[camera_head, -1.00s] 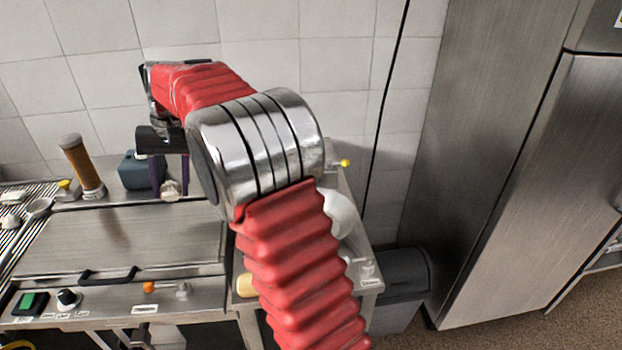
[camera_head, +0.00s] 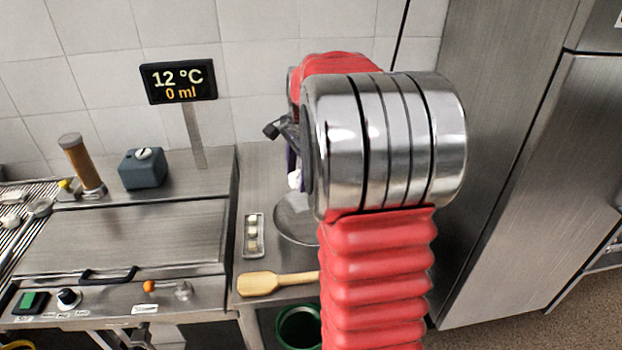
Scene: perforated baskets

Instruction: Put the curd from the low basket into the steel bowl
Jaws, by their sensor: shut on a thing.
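My gripper (camera_head: 294,178) is partly hidden behind my own wrist, and only part of its dark purple fingers shows. It is shut on a small white lump, the curd (camera_head: 295,180), mostly hidden by the fingers and arm. In the picture the lump shows just above a round shiny metal vessel (camera_head: 290,225), which looks like the steel bowl; its right side is behind my arm. I cannot tell the height of the lump over it. The low basket cannot be made out.
A narrow tray (camera_head: 247,251) with several pale pieces lies left of the round vessel. A wooden spatula (camera_head: 258,285) lies in front. A blue-grey box (camera_head: 141,170) stands at left; a green bin (camera_head: 299,327) is below.

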